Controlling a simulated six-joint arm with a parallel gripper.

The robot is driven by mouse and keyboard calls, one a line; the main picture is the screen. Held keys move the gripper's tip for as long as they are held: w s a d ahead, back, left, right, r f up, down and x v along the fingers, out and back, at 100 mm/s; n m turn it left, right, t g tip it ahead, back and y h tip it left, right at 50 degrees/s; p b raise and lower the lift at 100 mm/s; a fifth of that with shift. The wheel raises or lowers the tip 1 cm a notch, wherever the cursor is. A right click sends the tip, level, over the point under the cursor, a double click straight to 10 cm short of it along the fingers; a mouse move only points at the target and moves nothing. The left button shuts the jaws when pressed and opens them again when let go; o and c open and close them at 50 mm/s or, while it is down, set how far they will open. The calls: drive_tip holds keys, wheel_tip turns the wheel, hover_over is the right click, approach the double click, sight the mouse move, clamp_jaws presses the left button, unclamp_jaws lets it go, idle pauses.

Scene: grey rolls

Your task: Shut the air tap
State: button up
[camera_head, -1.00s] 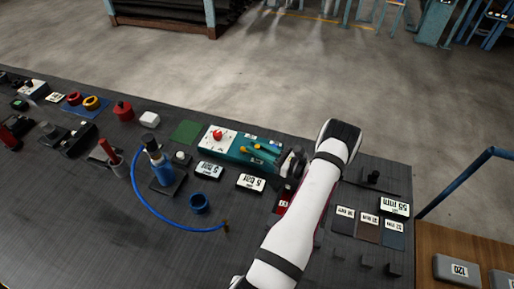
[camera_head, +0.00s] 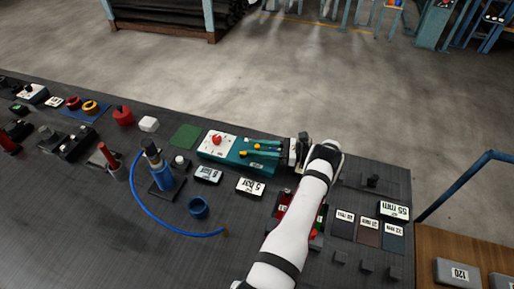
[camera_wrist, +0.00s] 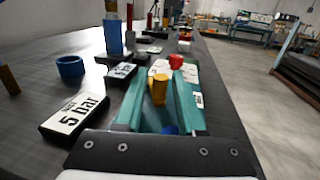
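A teal box (camera_head: 232,160) with a white panel and a red knob (camera_head: 217,139) stands near the bench's far edge. My gripper (camera_head: 247,147) is over its right part, with two teal fingers spread apart. In the wrist view a yellow upright piece (camera_wrist: 159,88) stands between the fingers, with a gap on each side. Further off there, the red knob (camera_wrist: 176,62) shows. A blue cylinder (camera_head: 160,174) on a dark base stands left, beside a blue hose (camera_head: 148,208). No label names the air tap; I cannot tell for certain which part it is.
A blue ring (camera_head: 198,207) sits near the hose. A red-based device (camera_head: 285,203) is partly behind my arm. A green mat (camera_head: 185,136) lies clear to the box's left.

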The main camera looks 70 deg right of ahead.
drive_tip(key=shift+o, duration=0.5)
drive_tip(key=shift+s, duration=0.15)
drive_tip(key=s, duration=0.2)
drive_tip(key=s+d, duration=0.1)
drive_tip(key=s, duration=0.4)
drive_tip(key=shift+d, duration=0.25)
drive_tip(key=shift+s, duration=0.15)
drive_tip(key=s+m+h, duration=0.1)
drive_tip(key=s, duration=0.1)
drive_tip(key=s+h, duration=0.1)
drive_tip(key=h, duration=0.1)
drive_tip(key=s+m+h, duration=0.1)
drive_tip(key=s, duration=0.1)
drive_tip(key=shift+s+r+m+h, duration=0.3)
drive_tip(key=a, duration=0.1)
drive_tip(key=s+a+m+h, duration=0.1)
drive_tip(key=a, duration=0.1)
drive_tip(key=s+a+h, duration=0.1)
drive_tip(key=shift+s+a+f+m, duration=0.15)
drive_tip(key=shift+s+f+m, duration=0.05)
drive_tip(key=shift+f+m, duration=0.2)
drive_tip(key=shift+w, duration=0.35)
drive_tip(key=w+d, duration=0.1)
drive_tip(key=w, duration=0.4)
drive_tip(key=w+d, duration=0.1)
drive_tip(key=w, duration=0.8)
drive_tip(key=shift+w+d, duration=0.35)
drive_tip(key=shift+d, duration=0.05)
